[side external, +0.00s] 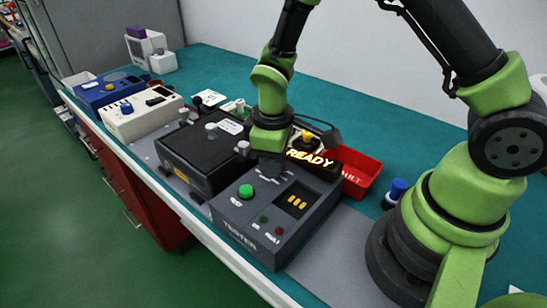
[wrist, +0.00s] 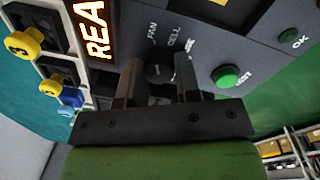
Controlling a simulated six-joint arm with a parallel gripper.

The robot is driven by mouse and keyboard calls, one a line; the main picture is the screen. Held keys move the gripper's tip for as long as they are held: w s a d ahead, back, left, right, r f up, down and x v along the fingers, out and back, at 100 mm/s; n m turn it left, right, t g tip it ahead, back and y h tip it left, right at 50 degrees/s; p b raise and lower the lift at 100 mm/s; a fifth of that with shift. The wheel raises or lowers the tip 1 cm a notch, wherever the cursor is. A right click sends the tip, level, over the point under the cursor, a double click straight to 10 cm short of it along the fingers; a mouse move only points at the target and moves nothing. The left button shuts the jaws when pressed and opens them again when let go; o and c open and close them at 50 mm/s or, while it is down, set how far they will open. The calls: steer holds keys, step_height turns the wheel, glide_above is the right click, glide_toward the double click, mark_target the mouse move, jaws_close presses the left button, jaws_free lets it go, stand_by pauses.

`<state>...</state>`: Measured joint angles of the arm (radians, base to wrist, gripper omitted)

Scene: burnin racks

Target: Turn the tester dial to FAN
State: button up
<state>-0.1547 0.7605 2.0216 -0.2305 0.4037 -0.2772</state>
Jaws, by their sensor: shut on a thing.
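The tester (side external: 232,222) is a dark grey box with a green button (side external: 246,191) and a small display with orange marks. Its dark dial (wrist: 155,76) shows in the wrist view between my two fingers, below the printed labels FAN, CELL and a third, partly hidden one. My gripper (wrist: 158,70) is shut on the dial from above; it also shows in the side view (side external: 271,172), where it hides the dial. I cannot clearly tell which label the dial's pointer faces.
A lit READY sign (side external: 310,158) stands behind the tester. A red bin (side external: 358,172) is to its right and a black box (side external: 203,152) to its left. Blue and cream units (side external: 140,118) stand farther left. The green button (wrist: 229,76) is close beside my fingers.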

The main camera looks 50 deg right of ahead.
steer(key=shift+n, duration=0.9)
steer(key=o, duration=0.6)
steer(key=shift+o, duration=0.2)
step_height(320, 180, up, 9)
steer(key=shift+a+f, duration=0.15)
steer(key=shift+s+r, duration=0.15)
steer(key=shift+r, duration=0.5)
